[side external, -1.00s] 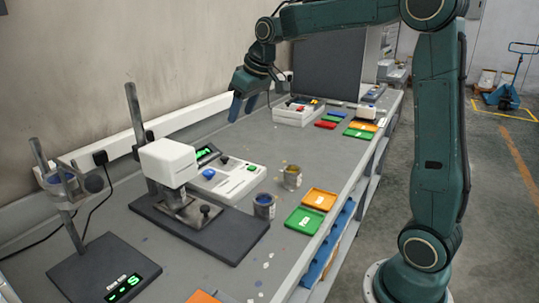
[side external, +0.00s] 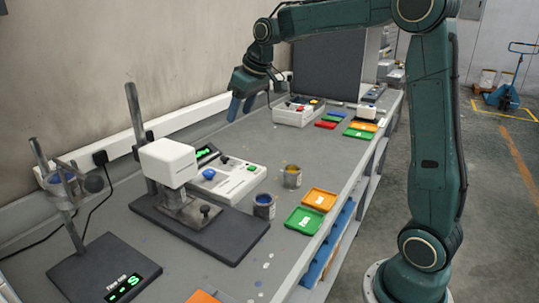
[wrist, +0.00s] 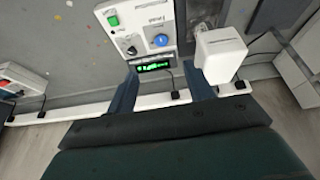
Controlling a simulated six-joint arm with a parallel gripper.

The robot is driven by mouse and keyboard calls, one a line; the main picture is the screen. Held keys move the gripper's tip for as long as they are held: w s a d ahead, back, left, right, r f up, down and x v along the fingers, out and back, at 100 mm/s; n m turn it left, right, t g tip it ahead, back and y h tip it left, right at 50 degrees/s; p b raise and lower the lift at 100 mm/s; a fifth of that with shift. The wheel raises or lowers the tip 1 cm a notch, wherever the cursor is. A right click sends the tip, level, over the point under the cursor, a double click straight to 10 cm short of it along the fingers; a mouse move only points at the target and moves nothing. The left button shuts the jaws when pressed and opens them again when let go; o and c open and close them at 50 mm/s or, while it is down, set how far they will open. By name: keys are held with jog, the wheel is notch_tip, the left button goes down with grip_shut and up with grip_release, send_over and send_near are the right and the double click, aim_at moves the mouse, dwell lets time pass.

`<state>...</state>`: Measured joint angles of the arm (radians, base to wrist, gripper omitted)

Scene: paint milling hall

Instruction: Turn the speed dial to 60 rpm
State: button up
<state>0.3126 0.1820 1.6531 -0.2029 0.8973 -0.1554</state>
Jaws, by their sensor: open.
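A white control box (side external: 232,183) sits on the bench beside the mill stand. In the wrist view its panel (wrist: 145,22) carries a blue knob (wrist: 161,40), a black knob (wrist: 131,50) and a green button (wrist: 113,21). A lit green display (wrist: 153,66) is at its edge, its digits too small to read. The knob labels are illegible, so I cannot tell which is the speed dial. My gripper (side external: 241,110) is open and empty, above the bench behind the box and apart from it. Its fingers frame the display in the wrist view (wrist: 162,88).
The white mill head (side external: 168,162) stands left of the box, close to it. Paint tins (side external: 264,207) and (side external: 292,177) and orange and green trays (side external: 305,221) lie to the right. Another button box (side external: 297,112) stands farther back. A white trunking (side external: 112,147) runs along the wall.

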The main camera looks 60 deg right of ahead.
jog(key=n, duration=0.1)
send_near(225, 157)
jog(key=v, duration=0.6)
jog(key=shift+w+d+n+y, duration=0.3)
jog(key=shift+w+d+y, duration=0.1)
jog(key=shift+d, duration=0.2)
jog(key=shift+f, duration=0.1)
jog(key=x, duration=1.3)
jog(key=shift+s+f, duration=0.1)
jog(key=shift+f, duration=0.25)
jog(key=c, duration=1)
jog(key=shift+o, duration=0.2)
